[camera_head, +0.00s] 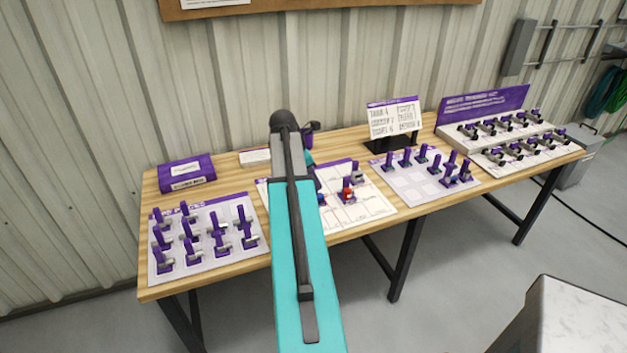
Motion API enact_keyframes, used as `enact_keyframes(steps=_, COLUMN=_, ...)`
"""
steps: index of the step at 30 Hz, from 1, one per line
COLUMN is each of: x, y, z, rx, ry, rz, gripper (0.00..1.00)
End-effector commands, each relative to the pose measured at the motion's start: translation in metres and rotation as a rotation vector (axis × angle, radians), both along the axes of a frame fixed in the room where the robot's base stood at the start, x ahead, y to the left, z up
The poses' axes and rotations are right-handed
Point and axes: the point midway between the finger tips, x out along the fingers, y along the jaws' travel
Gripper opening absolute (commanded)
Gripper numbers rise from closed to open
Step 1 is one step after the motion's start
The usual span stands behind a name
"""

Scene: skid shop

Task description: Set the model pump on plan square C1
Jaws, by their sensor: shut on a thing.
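The white plan sheet (372,208) with ruled squares lies mid-table, its left part hidden behind my teal arm. On it stand a small model with a red part (347,194) and a grey-and-purple model (357,176). A small blue piece (322,199) shows at the arm's edge. The square labels are too small to read, so I cannot pick out C1. I cannot tell which model is the pump. My gripper is hidden behind my arm, so its jaws and anything in them do not show.
A left board (178,270) and a right board (408,185) hold several purple models. A purple box (186,174) lies at the back left. A sign (394,116) and a two-tier rack (487,142) stand to the right. A corrugated wall closes the back.

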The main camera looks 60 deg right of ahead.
Motion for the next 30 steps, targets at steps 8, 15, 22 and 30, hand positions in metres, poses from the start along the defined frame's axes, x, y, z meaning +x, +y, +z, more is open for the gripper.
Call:
enact_keyframes(steps=8, x=0.000, y=0.000, z=-0.006, rx=0.000, ry=0.000, rz=0.000, gripper=0.00)
enact_keyframes(steps=15, x=0.000, y=0.000, z=-0.014, rx=0.000, ry=0.000, rz=-0.001, gripper=0.00)
enact_keyframes(steps=22, x=-0.001, y=0.000, z=-0.021, rx=0.000, ry=0.000, rz=-0.001, gripper=0.00)
enact_keyframes(steps=30, x=-0.001, y=0.000, z=-0.030, rx=0.000, ry=0.000, rz=-0.001, gripper=0.00)
